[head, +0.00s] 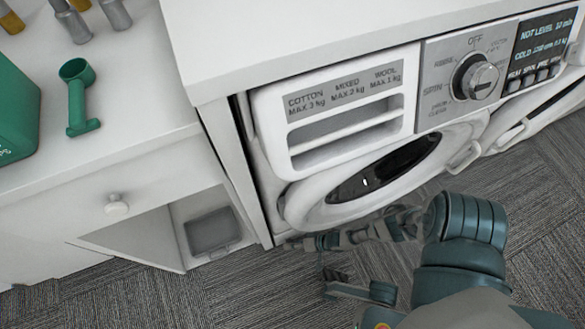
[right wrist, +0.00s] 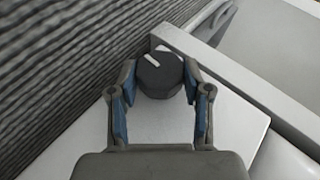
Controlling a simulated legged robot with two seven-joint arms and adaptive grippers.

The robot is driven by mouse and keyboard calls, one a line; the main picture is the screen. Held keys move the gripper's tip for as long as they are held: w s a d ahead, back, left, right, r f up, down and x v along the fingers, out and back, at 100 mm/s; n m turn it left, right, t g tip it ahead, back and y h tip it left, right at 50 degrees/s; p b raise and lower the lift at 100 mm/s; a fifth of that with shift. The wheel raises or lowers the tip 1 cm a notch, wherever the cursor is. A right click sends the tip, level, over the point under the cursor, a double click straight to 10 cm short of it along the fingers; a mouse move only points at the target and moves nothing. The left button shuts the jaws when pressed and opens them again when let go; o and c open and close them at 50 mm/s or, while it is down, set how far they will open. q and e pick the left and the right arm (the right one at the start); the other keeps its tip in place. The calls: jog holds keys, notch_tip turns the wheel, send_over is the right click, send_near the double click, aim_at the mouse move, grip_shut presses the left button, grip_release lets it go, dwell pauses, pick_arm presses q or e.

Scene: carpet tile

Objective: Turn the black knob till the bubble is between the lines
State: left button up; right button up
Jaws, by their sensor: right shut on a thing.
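The black knob (right wrist: 159,74), a round cap with a white mark, shows in the right wrist view beside a pale panel. The fingers of my right gripper (right wrist: 160,85) are on either side of it, shut on it. In the head view my right gripper (head: 296,243) is low by the front left corner of the washing machine (head: 350,120). There the black knob is hidden or too small to make out. I cannot make out the bubble or its lines in either view. My left gripper is not in view.
The machine's display (head: 546,47) reads "NOT LEVEL". Its front has a dial (head: 475,77), an open-fronted drawer (head: 345,135) and a round door (head: 385,170). A white cabinet (head: 120,205) stands at left, with a green scoop (head: 77,100) on top. Grey carpet lies in front.

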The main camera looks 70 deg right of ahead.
jog(key=shift+s+f, duration=0.1)
jog(key=shift+s, duration=0.1)
jog(key=o, duration=1.1)
jog(key=shift+o, duration=0.2)
jog(key=shift+w, duration=0.1)
jog(key=shift+g, duration=0.3)
